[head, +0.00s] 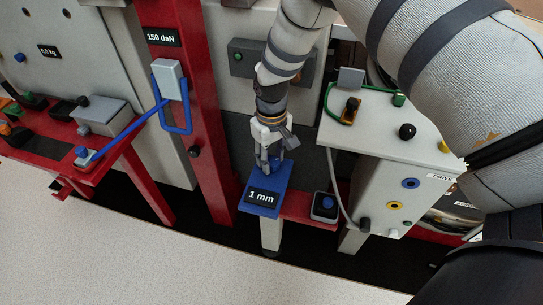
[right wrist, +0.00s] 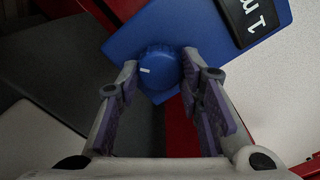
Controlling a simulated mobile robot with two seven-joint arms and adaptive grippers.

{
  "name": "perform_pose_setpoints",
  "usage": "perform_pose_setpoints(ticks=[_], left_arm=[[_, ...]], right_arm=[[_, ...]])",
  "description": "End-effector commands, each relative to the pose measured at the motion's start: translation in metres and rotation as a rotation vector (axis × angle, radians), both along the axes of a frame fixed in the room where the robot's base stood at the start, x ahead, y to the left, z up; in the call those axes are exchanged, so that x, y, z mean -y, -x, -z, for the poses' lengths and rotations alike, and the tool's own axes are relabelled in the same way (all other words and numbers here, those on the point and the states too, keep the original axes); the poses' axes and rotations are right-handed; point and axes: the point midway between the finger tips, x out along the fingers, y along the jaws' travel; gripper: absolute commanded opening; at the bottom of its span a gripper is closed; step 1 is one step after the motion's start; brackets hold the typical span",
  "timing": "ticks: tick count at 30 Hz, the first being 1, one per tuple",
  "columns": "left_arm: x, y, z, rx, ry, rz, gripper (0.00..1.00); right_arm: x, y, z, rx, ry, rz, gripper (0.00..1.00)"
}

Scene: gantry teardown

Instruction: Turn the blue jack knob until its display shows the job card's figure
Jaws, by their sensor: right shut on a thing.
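The blue jack knob (right wrist: 160,68) is round with a small white mark near its left side in the right wrist view. My right gripper (right wrist: 161,84) is shut on it, one finger on each side. In the head view my right gripper (head: 270,168) points down onto the blue jack plate (head: 281,178) and mostly hides the knob. The jack's black display (head: 262,197) reads 1 mm. No job card can be made out. My left gripper is not in view.
A red post (head: 206,120) with a 150 daN display (head: 162,37) stands left of the jack. A pale cabinet (head: 385,180) with knobs and sockets stands to the right. A small black box with a blue button (head: 326,204) sits beside the jack. Pale floor is clear in front.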

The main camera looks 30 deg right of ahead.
Motion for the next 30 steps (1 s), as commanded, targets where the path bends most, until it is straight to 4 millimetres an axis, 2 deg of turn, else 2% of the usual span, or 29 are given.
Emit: perform_pose_setpoints(ticks=[30], left_arm=[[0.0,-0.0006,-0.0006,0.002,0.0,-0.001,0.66]], right_arm=[[0.0023,0.002,0.0012,-0.002,0.002,0.93,0.06]])
